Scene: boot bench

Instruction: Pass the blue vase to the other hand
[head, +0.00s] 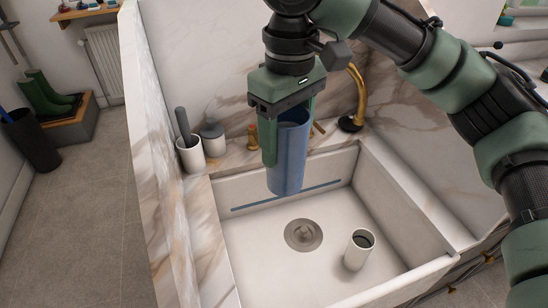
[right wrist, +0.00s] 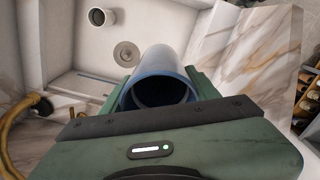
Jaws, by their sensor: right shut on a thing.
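The blue vase (head: 288,160) is a tall cylinder, held upright above the back of the sink in the head view. My right gripper (head: 284,135) is shut on it near its rim, with a green finger on its left side. In the right wrist view the vase (right wrist: 163,70) shows its open mouth between the two green fingers of the right gripper (right wrist: 160,92). The vase looks empty, though its inside is dark. My left gripper is in neither view.
The white sink (head: 265,270) lies below, with a round drain (head: 303,235) and a small white cup (head: 358,249) standing in it. A brass tap (head: 356,95) is at the back right. A white holder (head: 190,153) and a grey bottle (head: 213,138) stand on the left ledge.

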